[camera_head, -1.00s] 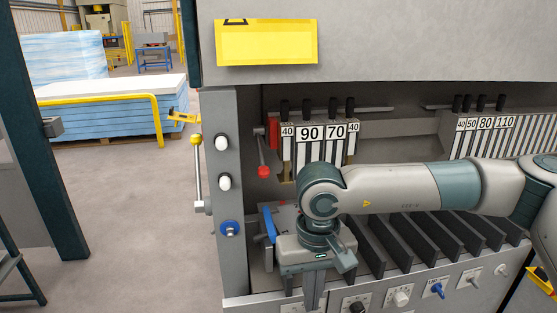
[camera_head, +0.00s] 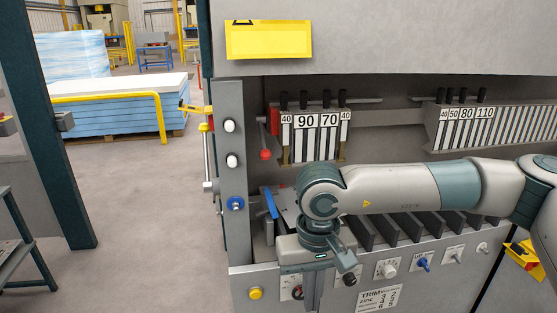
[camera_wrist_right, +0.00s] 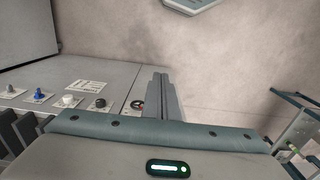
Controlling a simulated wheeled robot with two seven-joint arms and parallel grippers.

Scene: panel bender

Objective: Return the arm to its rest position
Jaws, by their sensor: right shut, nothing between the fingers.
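My right arm (camera_head: 400,188) reaches in from the right across the front of the panel bender (camera_head: 225,150) in the head view. My right gripper (camera_head: 313,298) hangs down at the arm's end, in front of the machine's control panel. Its fingers are together and empty. In the right wrist view the closed fingers (camera_wrist_right: 163,95) stick out beyond the wrist, over the floor and beside the panel. The fingertips are partly hard to make out in the head view. My left gripper is not in view.
The control panel has knobs (camera_head: 386,270) and a yellow button (camera_head: 255,293) close to my right gripper. Numbered tool blocks (camera_head: 317,138) stand behind the arm. Blue stacked sheets (camera_head: 110,118) lie at the back left. The floor (camera_head: 150,230) left of the machine is clear.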

